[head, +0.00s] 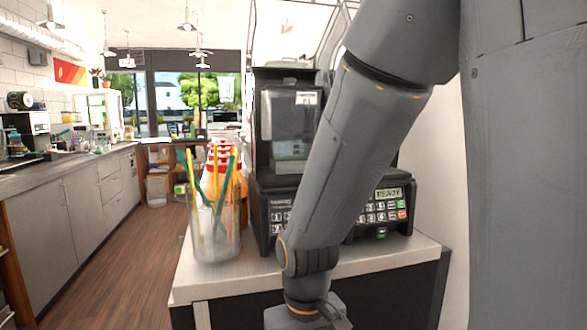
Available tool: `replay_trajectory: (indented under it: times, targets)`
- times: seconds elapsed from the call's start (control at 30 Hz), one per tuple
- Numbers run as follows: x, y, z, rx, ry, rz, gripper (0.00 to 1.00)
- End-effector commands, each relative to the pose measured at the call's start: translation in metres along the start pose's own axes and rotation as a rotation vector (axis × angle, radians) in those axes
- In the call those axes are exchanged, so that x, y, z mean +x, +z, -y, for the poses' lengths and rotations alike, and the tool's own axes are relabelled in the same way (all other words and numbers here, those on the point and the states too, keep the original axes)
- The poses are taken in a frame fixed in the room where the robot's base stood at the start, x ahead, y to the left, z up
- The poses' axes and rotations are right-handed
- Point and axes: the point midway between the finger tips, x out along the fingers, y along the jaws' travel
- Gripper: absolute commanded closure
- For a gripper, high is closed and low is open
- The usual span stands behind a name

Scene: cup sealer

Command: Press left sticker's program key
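A black machine (264,190) stands on the counter, with a dark clear-fronted upper part (291,125) and a small white label (306,98) on it. A left keypad (281,221) with pale keys shows low on its front, just left of my arm. A right keypad (378,211) shows right of my arm, with a lit display (389,193) that seems to read READY. My arm crosses in front and hides the middle of the front, including any display or keys there. I cannot make out which key is the program key. My gripper is below the picture's bottom edge.
A clear jar (215,235) with colored straws stands left of the machine, near the counter's front edge. A red-and-white striped thing (224,158) is behind it. The pale counter (215,284) has a bare strip in front. Open wooden floor (130,260) lies left.

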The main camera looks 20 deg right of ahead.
Motion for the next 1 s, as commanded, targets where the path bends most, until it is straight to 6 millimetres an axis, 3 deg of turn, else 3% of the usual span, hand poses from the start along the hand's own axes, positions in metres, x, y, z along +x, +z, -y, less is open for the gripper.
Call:
replay_trajectory:
  times: [0.4,0.47,0.6,1.0]
  targets:
    - [0.0000,0.0000,0.0000,0.000,0.000,0.000,0.69]
    - [0.0000,0.0000,0.0000,0.000,0.000,0.000,0.76]
    - [0.0000,0.0000,0.0000,0.000,0.000,0.000,0.99]
    - [0.0000,0.0000,0.0000,0.000,0.000,0.000,1.00]
